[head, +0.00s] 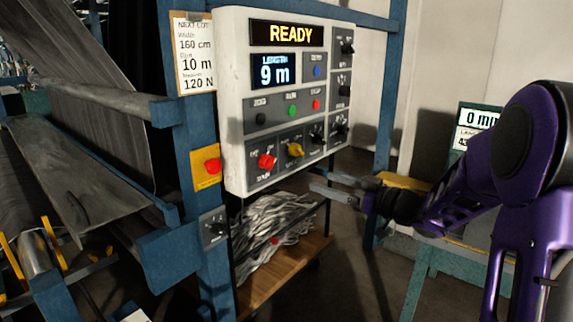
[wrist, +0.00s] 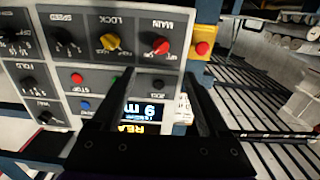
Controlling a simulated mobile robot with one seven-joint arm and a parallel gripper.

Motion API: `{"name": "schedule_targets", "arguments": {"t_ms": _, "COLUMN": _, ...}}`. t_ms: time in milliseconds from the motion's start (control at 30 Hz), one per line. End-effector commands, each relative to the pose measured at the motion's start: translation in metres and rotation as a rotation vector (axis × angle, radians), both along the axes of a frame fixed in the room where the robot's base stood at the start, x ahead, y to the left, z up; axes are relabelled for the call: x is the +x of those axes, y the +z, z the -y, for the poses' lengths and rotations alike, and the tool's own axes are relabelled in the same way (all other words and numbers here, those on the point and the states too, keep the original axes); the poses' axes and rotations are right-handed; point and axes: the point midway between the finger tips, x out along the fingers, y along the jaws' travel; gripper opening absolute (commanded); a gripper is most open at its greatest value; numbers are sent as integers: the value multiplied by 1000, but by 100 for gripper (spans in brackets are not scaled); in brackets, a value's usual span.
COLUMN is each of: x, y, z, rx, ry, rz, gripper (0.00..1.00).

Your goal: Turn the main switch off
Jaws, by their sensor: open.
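The main switch (head: 266,161) is a red rotary knob at the lower left of the white control panel (head: 235,100). Its label reads MAIN in the wrist view, where the knob (wrist: 160,46) appears upside down. I cannot clearly read which position it points to. My gripper (head: 312,181) is open and empty, in front of and to the right of the panel's lower edge, apart from the switch. In the wrist view the fingers (wrist: 160,75) point at the panel, with the red knob beyond and between their tips.
A yellow lock knob (head: 295,150) sits right beside the main switch. A red button on a yellow plate (head: 212,166) is on the blue post to the left. The display (head: 288,34) reads READY. A wooden shelf with grey strips (head: 275,230) stands below.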

Motion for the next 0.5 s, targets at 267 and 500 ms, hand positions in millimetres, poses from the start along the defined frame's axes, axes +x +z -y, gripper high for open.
{"name": "schedule_targets", "arguments": {"t_ms": 267, "x": 15, "y": 1, "z": -24, "rx": 7, "ry": 13, "rz": 8, "gripper": 78}}
{"name": "schedule_targets", "arguments": {"t_ms": 500, "x": 47, "y": 1, "z": -65, "rx": 6, "ry": 12, "rz": 7, "gripper": 78}}
